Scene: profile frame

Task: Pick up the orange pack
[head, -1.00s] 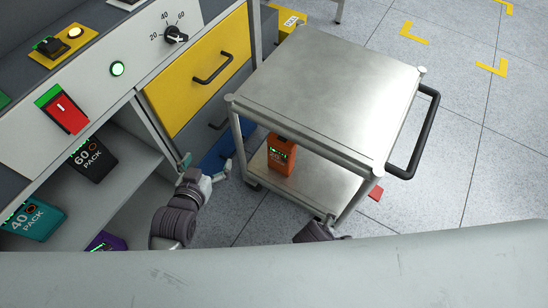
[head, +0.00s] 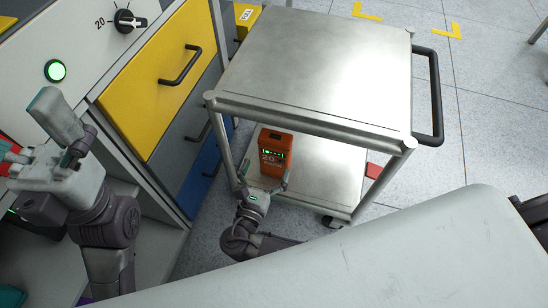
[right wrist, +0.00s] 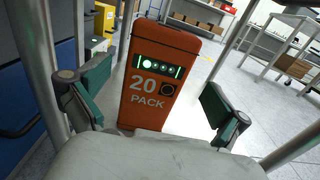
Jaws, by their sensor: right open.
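The orange pack (head: 276,150) stands upright on the lower shelf (head: 335,170) of the metal cart, marked 20 with green lights. Its front fills the middle of the right wrist view (right wrist: 155,85). My right gripper (head: 265,176) is open at the front of the pack, with one finger towards each side. In the right wrist view, floor or shelf shows between the pack and the right finger, and the left finger sits nearer the pack. My left gripper (head: 24,128) is open and empty at the far left, over the front of the workbench.
The cart's top plate (head: 320,60) overhangs the pack, and its posts stand on either side of my right gripper. Yellow (head: 165,75) and blue (head: 205,175) drawers border the cart's left. A black handle (head: 435,95) is on its right.

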